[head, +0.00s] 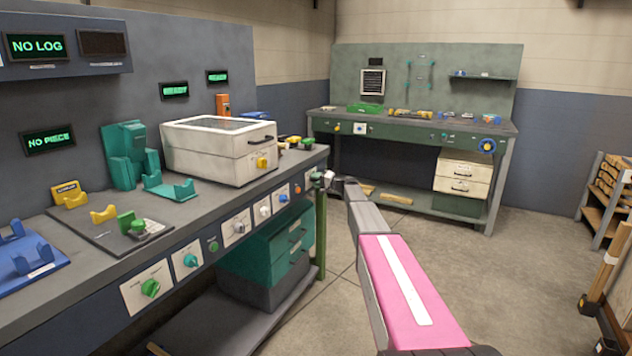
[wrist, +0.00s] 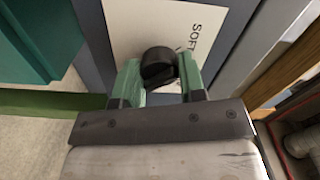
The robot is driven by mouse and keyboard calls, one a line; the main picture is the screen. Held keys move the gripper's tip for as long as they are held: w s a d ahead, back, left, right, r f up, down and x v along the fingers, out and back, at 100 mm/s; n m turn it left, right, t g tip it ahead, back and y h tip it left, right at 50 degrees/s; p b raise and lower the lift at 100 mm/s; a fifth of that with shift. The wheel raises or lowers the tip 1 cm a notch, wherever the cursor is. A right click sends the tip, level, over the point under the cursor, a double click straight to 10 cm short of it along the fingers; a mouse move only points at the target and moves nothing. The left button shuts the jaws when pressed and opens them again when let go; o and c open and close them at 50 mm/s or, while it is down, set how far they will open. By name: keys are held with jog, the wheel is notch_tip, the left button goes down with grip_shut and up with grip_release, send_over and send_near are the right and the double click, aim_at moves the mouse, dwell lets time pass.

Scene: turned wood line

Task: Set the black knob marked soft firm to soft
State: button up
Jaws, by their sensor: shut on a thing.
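The black knob (wrist: 157,62) sits on a white plate (wrist: 135,25) in the wrist view. Letters reading SOFT run sideways on the plate, up and to the right of the knob. The FIRM word is not seen, and I cannot tell which way the knob points. My gripper (wrist: 160,80) is shut on the knob, with one green finger on each side of it. In the head view my gripper (head: 327,180) is at the right end of the near bench's front panel, and the knob is hidden or too small to tell there.
The near bench (head: 75,278) carries several other knobs along its front, including a green one (head: 150,288) and a teal one (head: 190,260). Teal drawers (head: 285,250) stand below. A far bench (head: 410,132) stands behind. Open floor (head: 510,260) lies to the right.

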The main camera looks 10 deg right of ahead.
jog(key=shift+s+n, duration=0.1)
jog(key=shift+n, duration=0.3)
jog(key=o, duration=0.9)
jog(key=shift+d, duration=0.1)
jog(key=v, duration=1)
jog(key=shift+s+d, duration=0.2)
jog(key=shift+d, duration=0.05)
